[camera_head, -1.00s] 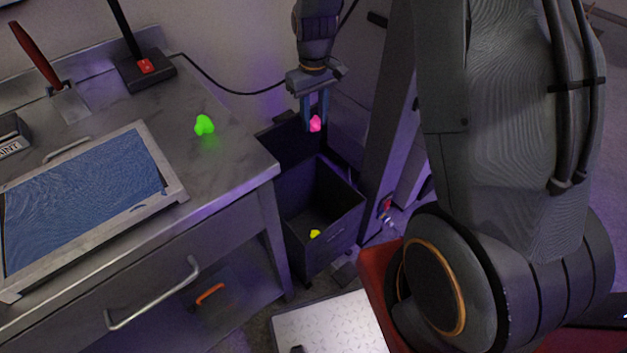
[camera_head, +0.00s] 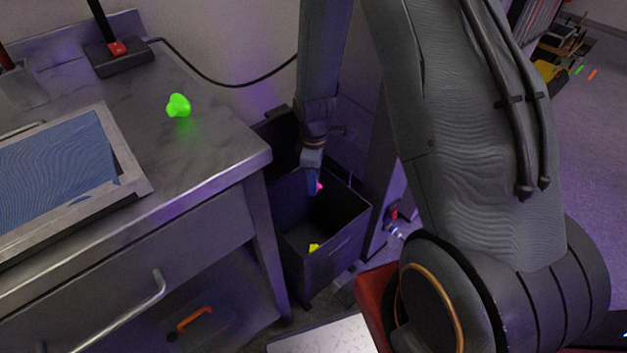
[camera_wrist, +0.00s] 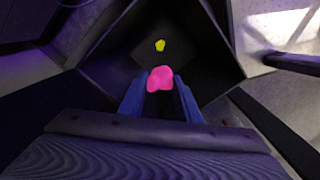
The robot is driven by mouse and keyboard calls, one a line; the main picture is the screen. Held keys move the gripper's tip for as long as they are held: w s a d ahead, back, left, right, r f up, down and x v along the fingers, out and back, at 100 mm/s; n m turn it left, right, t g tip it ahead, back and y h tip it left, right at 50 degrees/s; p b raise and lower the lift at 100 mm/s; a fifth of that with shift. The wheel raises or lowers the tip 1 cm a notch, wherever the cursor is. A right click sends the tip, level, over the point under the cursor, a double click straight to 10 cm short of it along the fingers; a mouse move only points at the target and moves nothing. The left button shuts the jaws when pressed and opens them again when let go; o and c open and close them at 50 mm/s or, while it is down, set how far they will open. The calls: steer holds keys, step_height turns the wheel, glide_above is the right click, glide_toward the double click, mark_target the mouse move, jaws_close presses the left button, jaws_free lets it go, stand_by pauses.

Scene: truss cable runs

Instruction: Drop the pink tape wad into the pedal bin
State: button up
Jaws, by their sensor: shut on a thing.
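The pink tape wad (camera_wrist: 160,78) is held between the two blue fingers of my gripper (camera_wrist: 160,95) in the wrist view. In the head view my gripper (camera_head: 315,186) points down at the mouth of the dark pedal bin (camera_head: 335,255), and only a bit of the pink wad (camera_head: 319,187) shows beside the fingers. The bin's lid stands open at the back. A yellow wad (camera_head: 314,247) lies on the bin floor, and it also shows beyond the pink wad in the wrist view (camera_wrist: 160,45).
A metal workbench (camera_head: 205,150) stands left of the bin, with a green wad (camera_head: 178,105) and a framed blue screen (camera_head: 60,165) on top. A black cable (camera_head: 230,84) runs along the wall. A slanted post (camera_head: 375,190) rises close to the bin's right side.

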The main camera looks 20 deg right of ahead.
steer(key=shift+f+b, duration=2.3)
steer(key=shift+f, duration=0.45)
steer(key=o, duration=1.1)
steer(key=shift+r+p, duration=0.7)
steer(key=shift+r, duration=3.25)
